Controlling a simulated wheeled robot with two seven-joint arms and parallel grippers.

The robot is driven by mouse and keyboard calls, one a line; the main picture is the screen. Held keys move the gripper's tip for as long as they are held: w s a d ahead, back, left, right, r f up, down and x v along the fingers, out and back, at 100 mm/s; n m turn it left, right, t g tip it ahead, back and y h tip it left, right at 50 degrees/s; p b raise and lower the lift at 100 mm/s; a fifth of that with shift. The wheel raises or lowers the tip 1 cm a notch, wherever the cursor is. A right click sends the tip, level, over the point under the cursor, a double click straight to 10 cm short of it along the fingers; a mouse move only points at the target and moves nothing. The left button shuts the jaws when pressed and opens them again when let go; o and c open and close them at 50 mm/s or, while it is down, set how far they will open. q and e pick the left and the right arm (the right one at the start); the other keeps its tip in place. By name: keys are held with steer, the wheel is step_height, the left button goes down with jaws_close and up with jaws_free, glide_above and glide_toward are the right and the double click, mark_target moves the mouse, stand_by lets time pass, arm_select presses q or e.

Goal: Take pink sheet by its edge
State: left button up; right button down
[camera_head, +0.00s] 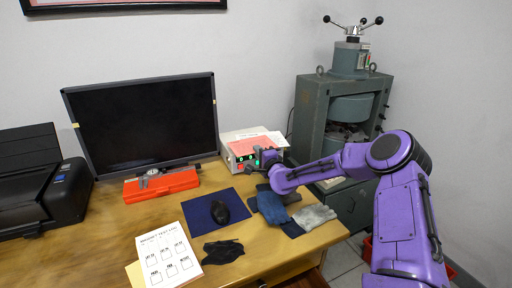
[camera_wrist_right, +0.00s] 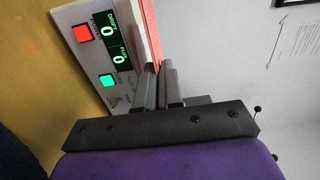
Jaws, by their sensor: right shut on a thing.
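The pink sheet (camera_head: 246,146) lies on top of the pale control box (camera_head: 229,135) behind the desk's middle. In the right wrist view the sheet (camera_wrist_right: 149,28) shows edge-on as a thin pink strip running down to the fingers. My right gripper (camera_head: 264,156) is at the front right corner of the box. In the right wrist view its fingers (camera_wrist_right: 159,78) are shut on the sheet's near edge, one on each side of it. The gripped bit of the edge is hidden between the fingers. My left gripper is not in view.
The box's front bears a red button (camera_wrist_right: 83,33), a green button (camera_wrist_right: 106,80) and lit displays. A monitor (camera_head: 145,122) and red case (camera_head: 161,186) stand left. A mouse (camera_head: 220,212), gloves (camera_head: 313,217) and printed sheet (camera_head: 166,256) lie nearer. A grey-green machine (camera_head: 312,120) stands right.

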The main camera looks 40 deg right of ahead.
steer(key=s+a+r+p, duration=0.1)
steer(key=s+r+p, duration=0.1)
steer(key=s+p, duration=0.3)
steer(key=s+a+r+p, duration=0.2)
steer(key=s+p, duration=0.4)
steer(key=shift+s+a+r, duration=0.15)
steer(key=shift+a+r, duration=0.05)
steer(key=shift+a, duration=0.1)
